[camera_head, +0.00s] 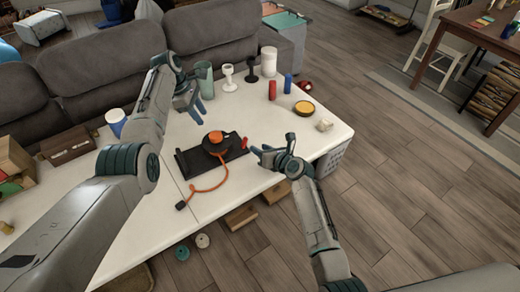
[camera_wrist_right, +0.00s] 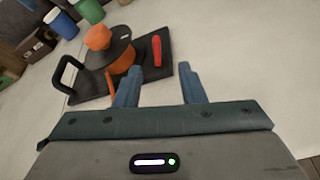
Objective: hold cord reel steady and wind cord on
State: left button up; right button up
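The cord reel (camera_head: 216,148) sits on a black base on the white table, with an orange knob (camera_head: 215,137) on top. It also shows in the right wrist view (camera_wrist_right: 110,55). A red peg-like handle (camera_wrist_right: 156,50) stands at the base's right side, and a black loop handle (camera_wrist_right: 62,76) at its left. The orange cord (camera_head: 222,176) runs off the reel across the table to a dark plug (camera_head: 181,205). My left gripper (camera_head: 191,107) is open and empty, behind the reel. My right gripper (camera_wrist_right: 158,85) is open and empty, right of the base.
Cups, candle holders (camera_head: 228,77) and a white cylinder (camera_head: 268,62) stand at the back of the table. A red cylinder (camera_head: 272,90), a yellow-topped round tin (camera_head: 304,108) and a pale block (camera_head: 324,125) are at the right. A brown box (camera_head: 67,145) is at the left.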

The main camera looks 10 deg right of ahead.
aim_at(244, 141)
jog(key=shift+w+a+f, duration=0.1)
jog(key=shift+w+a, duration=0.15)
jog(key=shift+a, duration=0.15)
jog(key=x, duration=1)
